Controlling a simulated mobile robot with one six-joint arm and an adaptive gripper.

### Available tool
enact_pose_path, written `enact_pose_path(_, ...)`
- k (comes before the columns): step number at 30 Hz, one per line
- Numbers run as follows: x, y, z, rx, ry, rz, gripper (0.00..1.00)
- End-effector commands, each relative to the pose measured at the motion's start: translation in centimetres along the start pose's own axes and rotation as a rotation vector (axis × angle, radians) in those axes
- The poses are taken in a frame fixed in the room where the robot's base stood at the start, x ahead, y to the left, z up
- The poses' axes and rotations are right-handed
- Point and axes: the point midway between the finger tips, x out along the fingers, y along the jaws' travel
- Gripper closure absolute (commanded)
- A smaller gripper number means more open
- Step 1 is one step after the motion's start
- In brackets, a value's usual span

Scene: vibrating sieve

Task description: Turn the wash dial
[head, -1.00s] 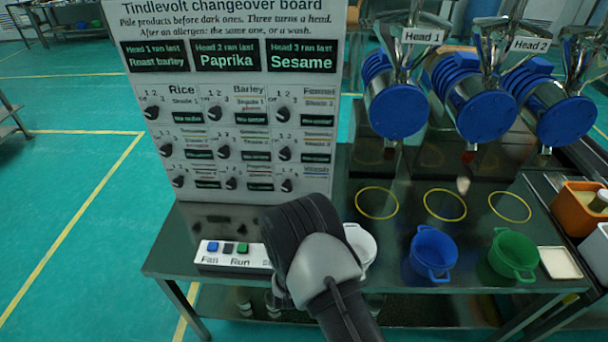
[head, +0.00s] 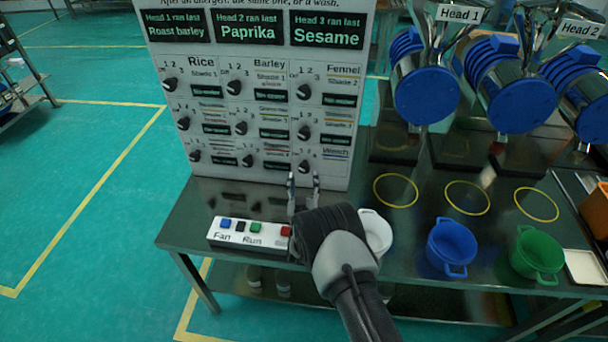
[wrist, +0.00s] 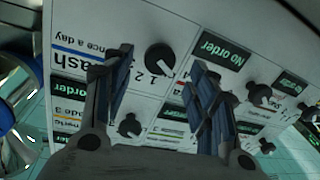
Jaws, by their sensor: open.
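The wash dial (head: 304,166) is the black knob at the bottom right of the white board, beside the Wash label. In the wrist view the board appears turned over, and the wash dial (wrist: 160,58) shows between and beyond the fingertips. My gripper (head: 303,184) is open, its two fingers pointing at the board just below the dial. In the wrist view my gripper (wrist: 160,68) has one finger on each side of the dial, with nothing held. Whether either finger touches the board cannot be told.
Several other dials, such as the Fennel dial (head: 303,92), fill the board. A button box (head: 240,236) lies beside my gripper. A white cup (head: 378,232), a blue pot (head: 450,250) and a green pot (head: 536,256) stand to the right on the dark table (head: 190,215).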

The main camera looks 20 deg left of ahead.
Motion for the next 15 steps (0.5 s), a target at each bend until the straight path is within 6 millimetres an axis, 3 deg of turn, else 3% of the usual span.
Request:
enact_pose_path(6, 3.5, 0.0, 0.2, 0.001, 0.002, 0.001, 0.47)
enact_pose_path(15, 4.9, 0.0, 0.1, -0.001, -0.002, 0.0, 0.47)
